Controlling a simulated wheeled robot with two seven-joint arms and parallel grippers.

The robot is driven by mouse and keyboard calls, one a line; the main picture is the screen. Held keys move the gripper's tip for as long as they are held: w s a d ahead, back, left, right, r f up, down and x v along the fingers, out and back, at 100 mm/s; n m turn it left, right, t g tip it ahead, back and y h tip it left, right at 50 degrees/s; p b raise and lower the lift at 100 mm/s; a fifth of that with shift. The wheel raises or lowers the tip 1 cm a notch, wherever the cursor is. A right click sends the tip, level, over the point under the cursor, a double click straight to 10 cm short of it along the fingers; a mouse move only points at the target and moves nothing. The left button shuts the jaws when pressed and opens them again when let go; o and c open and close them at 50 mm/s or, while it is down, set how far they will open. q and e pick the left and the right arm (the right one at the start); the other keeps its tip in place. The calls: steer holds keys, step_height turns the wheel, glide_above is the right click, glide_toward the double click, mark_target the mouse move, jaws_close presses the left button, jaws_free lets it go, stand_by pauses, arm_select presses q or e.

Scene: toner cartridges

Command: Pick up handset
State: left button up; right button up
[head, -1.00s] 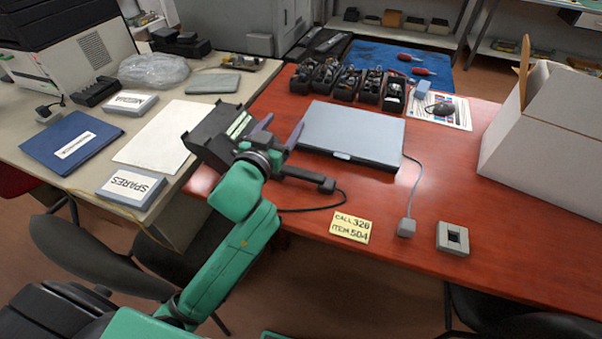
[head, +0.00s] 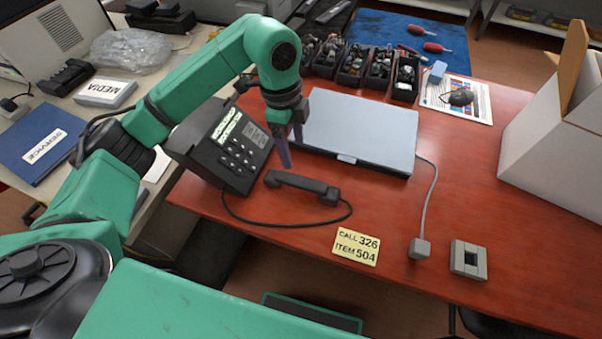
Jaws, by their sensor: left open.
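The black handset (head: 301,186) lies on the red-brown table in front of the laptop, with its cord curving below it. The black desk phone (head: 221,146) stands to its left, showing a keypad and a label strip. My left gripper (head: 291,150) is open and points down, just above and behind the handset. Its fingers look empty. I cannot tell the exact gap between the fingertips and the handset. My right gripper is not in view.
A closed grey laptop (head: 358,130) lies right behind the gripper. A yellow note (head: 356,246), an adapter (head: 419,248) and a grey block (head: 468,260) lie near the front edge. A white box (head: 555,140) stands at right. Black bins (head: 353,66) line the back.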

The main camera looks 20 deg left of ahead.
arm_select(q)
glide_above(301, 181)
steer(key=a, duration=0.1)
step_height(301, 181, down, 4)
steer(key=shift+s+f+p, duration=0.15)
steer(key=shift+p, duration=0.2)
steer(key=f, duration=0.2)
steer(key=f+p, duration=0.1)
steer(key=f, duration=0.2)
steer(key=d+f, duration=0.1)
steer(key=f, duration=0.2)
steer(key=shift+w+f, duration=0.2)
jaws_close()
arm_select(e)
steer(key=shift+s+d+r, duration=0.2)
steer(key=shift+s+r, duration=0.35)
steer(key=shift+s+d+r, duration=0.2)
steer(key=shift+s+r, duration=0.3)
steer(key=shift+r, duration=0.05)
